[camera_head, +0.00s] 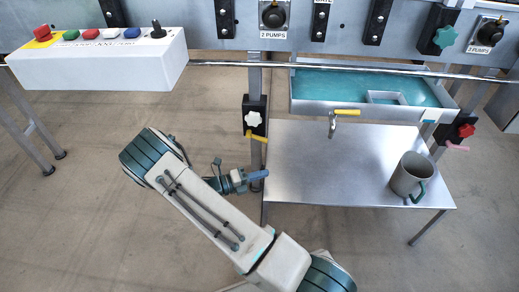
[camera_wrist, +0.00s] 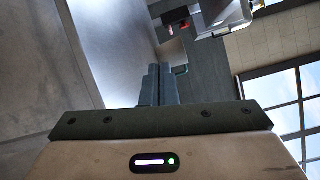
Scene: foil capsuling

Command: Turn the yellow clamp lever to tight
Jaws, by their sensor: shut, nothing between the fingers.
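The yellow clamp lever (camera_head: 259,138) sticks out to the lower right from a black clamp block (camera_head: 248,104) with a white star knob (camera_head: 253,119). The block sits on the grey upright left of the steel table. My gripper (camera_head: 263,174) is below the lever in the head view, apart from it in the picture, its fingers pointing right. In the wrist view my gripper (camera_wrist: 161,68) shows its two fingers together with nothing between them. I cannot make out the yellow lever in the wrist view.
The steel table (camera_head: 320,170) carries a grey mug (camera_head: 410,175) at its right. Above it are a yellow-handled tap (camera_head: 345,112) and a teal-lined tray (camera_head: 340,88). A red-knobbed clamp (camera_head: 464,131) is at the right. A white button box (camera_head: 100,65) is at the upper left.

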